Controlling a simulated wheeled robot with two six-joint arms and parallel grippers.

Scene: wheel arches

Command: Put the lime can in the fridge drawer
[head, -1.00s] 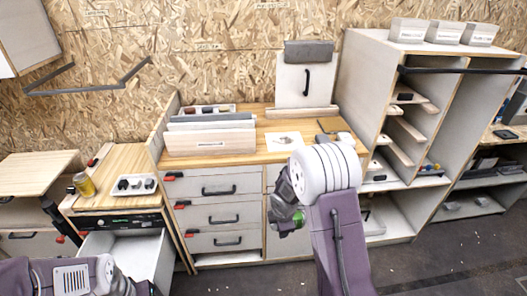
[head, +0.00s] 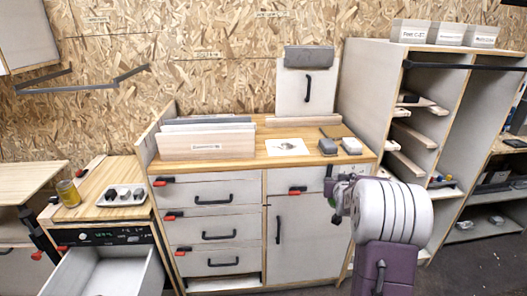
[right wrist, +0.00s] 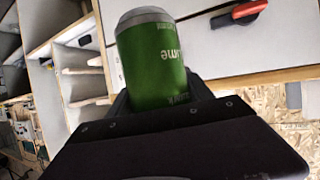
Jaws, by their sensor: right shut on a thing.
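The lime can (right wrist: 155,65) is green with a silver end and upside-down white lettering in the right wrist view. My right gripper (right wrist: 157,97) is shut on it, with a finger at either side of its near end. The fridge drawer (head: 62,280) is pulled open at the lower left, below a dark panel with a green display. The visible part of its inside looks empty. My left gripper is not in view.
On the wooden top above the drawer stand a yellowish can or jar (head: 68,192) and a white tray (head: 121,195) with dark items. A cabinet with shut drawers (head: 205,212) lies between the fridge drawer and my right arm. Shelving (head: 375,110) stands at the right.

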